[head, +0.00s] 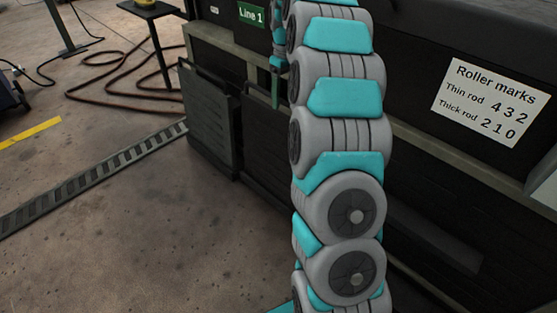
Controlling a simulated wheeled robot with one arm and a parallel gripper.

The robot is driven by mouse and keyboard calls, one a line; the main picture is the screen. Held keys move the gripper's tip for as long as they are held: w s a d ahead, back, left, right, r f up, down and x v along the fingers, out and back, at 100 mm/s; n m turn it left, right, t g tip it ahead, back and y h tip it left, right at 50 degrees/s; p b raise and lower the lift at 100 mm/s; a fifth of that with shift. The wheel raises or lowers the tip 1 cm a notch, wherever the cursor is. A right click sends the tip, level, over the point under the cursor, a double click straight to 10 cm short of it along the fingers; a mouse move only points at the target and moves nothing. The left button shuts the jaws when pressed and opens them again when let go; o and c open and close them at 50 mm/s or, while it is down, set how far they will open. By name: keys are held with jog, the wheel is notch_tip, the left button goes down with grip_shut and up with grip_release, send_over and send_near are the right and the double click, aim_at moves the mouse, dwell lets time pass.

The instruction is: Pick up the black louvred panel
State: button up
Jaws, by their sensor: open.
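The black louvred panel (208,118) stands upright at the left end of the dark machine's front, its lower edge near the floor. It is dark grey-black, and its slats are hard to make out. My gripper (276,92) shows as a small teal and grey piece just left of my arm, to the right of the panel and near the height of its upper part. The jaws are open with nothing seen between them. My arm hides part of the gripper. The gripper appears apart from the panel.
The dark machine (420,190) runs across the right, with a white "Roller marks" sign (490,101) and a green "Line 1" sign (251,14). A brown hose (100,97) lies by a small black stand (150,10). A slotted floor strip (95,178) crosses the left. Floor in front is clear.

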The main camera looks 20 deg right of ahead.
aim_at(283, 114)
notch_tip(283, 114, down, 4)
jog(key=shift+a+f, duration=0.1)
jog(key=shift+f, duration=0.1)
grip_shut()
dwell(0.4)
jog(key=shift+w, duration=0.1)
dwell(0.9)
